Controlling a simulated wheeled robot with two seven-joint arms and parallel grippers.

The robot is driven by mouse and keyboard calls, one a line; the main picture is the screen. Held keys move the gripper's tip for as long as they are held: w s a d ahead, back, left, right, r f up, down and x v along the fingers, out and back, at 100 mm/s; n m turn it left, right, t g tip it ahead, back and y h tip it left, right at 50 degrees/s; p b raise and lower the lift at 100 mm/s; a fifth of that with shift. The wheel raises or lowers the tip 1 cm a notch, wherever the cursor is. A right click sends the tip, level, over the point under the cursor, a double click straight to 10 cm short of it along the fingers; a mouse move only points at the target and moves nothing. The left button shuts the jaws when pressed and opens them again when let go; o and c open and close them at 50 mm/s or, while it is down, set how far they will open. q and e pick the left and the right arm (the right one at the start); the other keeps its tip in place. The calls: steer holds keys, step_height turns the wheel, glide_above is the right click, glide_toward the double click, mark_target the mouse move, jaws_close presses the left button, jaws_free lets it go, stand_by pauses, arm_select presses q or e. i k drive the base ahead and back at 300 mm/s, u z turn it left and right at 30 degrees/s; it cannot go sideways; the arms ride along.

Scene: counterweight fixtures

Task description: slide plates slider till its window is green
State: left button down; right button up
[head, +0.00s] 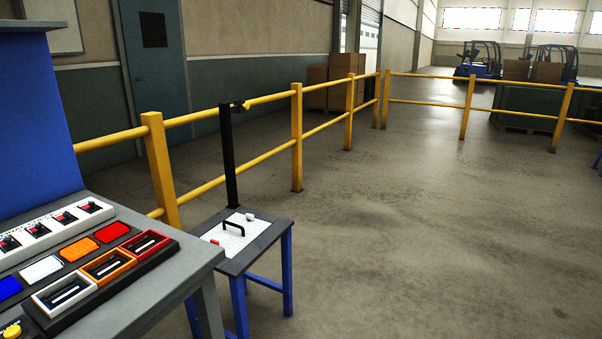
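Neither of my grippers is in view. A white strip (62,229) on the bench at left carries a row of small black controls with red parts, and one of these controls (64,217) sits near its middle. I cannot read any label, so I cannot tell which is the plates slider. Coloured panels lie in front of the strip: red (112,232), orange (78,249), white (40,269) and blue (8,288). No green window shows. The bench is cut off by the left and bottom edges.
Framed trays in red (161,237), orange (126,257) and white (88,282) line the bench front. A yellow knob (12,331) sits lower left. A small blue-legged table (277,231) with a black post (229,160) stands beside the bench. Yellow railings (297,140) run behind; floor at right is clear.

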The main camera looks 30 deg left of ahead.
mark_target(69, 219)
steer(key=i, duration=1.7)
steer(key=u, duration=3.4)
